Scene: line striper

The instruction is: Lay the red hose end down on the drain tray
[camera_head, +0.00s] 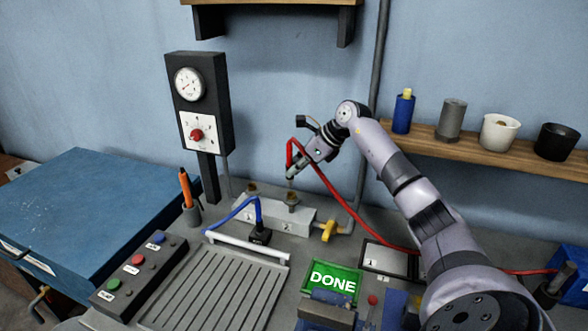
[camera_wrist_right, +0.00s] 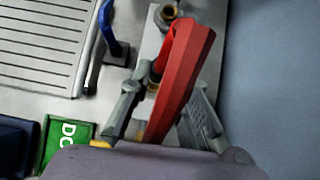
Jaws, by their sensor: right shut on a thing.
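The red hose (camera_head: 335,195) rises from the right of the bench, loops up at my right gripper and also fills the middle of the right wrist view (camera_wrist_right: 184,75). My right gripper (camera_head: 298,163) is shut on the hose near its end, above the grey manifold block (camera_head: 305,225). In the wrist view the fingers (camera_wrist_right: 165,105) stand on both sides of the hose. The hose tip is small and partly hidden by the gripper. The ribbed drain tray (camera_head: 215,295) lies at front left, apart from the hose, and at upper left in the wrist view (camera_wrist_right: 40,50). My left gripper is not in view.
A white bar (camera_head: 248,248) and a blue hose (camera_head: 238,208) with a black holder (camera_head: 260,236) stand behind the tray. A button box (camera_head: 138,275) is left of it; a green DONE sign (camera_head: 333,282) is right. The gauge post (camera_head: 207,175) rises behind.

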